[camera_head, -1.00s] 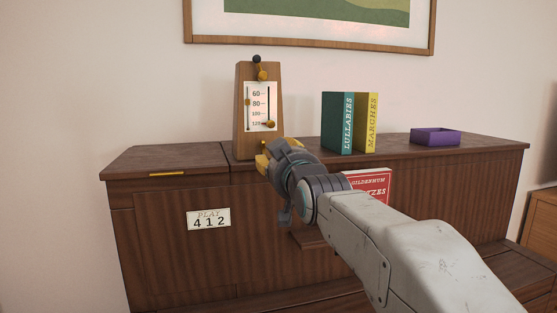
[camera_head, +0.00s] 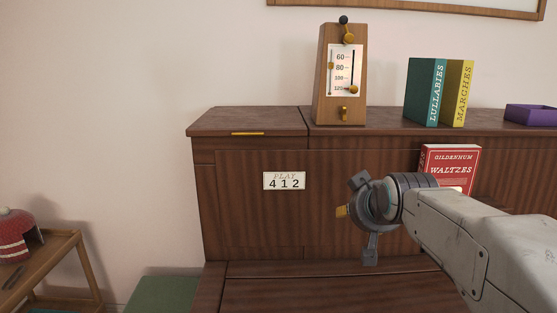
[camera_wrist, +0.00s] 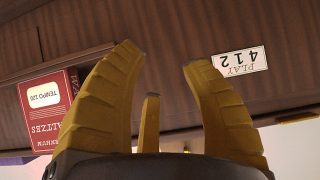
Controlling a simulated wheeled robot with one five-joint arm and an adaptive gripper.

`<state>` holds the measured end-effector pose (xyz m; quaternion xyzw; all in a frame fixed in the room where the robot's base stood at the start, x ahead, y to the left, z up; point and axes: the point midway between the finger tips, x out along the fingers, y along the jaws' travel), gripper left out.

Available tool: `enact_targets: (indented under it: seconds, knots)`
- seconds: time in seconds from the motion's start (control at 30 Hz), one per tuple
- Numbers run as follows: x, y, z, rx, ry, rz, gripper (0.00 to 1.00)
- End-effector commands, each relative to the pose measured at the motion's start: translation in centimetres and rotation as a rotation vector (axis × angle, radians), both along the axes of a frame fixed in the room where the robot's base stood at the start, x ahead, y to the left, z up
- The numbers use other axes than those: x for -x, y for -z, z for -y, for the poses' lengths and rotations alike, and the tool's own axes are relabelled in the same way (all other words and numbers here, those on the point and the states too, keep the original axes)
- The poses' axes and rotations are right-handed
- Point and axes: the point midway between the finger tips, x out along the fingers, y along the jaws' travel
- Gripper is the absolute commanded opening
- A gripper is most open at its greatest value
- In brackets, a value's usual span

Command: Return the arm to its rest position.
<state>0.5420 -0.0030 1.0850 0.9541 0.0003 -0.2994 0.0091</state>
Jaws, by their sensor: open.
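My gripper (camera_head: 352,212) is in front of the dark wooden cabinet (camera_head: 240,225), below its top and to the right of the PLAY 412 card (camera_head: 284,181). In the wrist view the yellow fingers of my gripper (camera_wrist: 160,85) are spread apart with nothing between them. The card (camera_wrist: 240,61) shows upside down there, to the right of the fingers. The red Waltzes book (camera_wrist: 50,110) shows to the left, with a white TEMPO 120 label on it.
On the cabinet top stand a wooden metronome (camera_head: 340,75), a green Lullabies book (camera_head: 425,92), a yellow Marches book (camera_head: 457,92) and a purple tray (camera_head: 532,115). At the left are a wooden side table (camera_head: 45,265) with a red object (camera_head: 12,235) and a green seat (camera_head: 165,295).

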Motion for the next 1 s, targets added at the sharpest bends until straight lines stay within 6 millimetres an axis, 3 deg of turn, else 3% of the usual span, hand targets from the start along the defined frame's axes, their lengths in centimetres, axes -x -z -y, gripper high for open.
enact_targets:
  seconds: [0.03,0.2,0.3,0.5,0.7,0.87,1.0]
  knots:
    - [1.8,3.1,0.0,-0.001,0.001,-0.103,0.42]
    - [9.8,11.2,-0.1,-0.006,0.004,-0.425,0.42]
    - [15.3,14.7,-0.1,-0.008,0.005,-0.591,0.42]
    - [24.7,18.8,-0.2,-0.009,0.005,-0.803,0.42]
    - [30.1,20.4,-0.2,-0.008,0.004,-0.834,0.42]
    - [30.4,18.8,-0.2,-0.007,0.003,-0.737,0.42]
    - [30.3,15.5,-0.2,-0.008,0.004,-0.729,0.42]
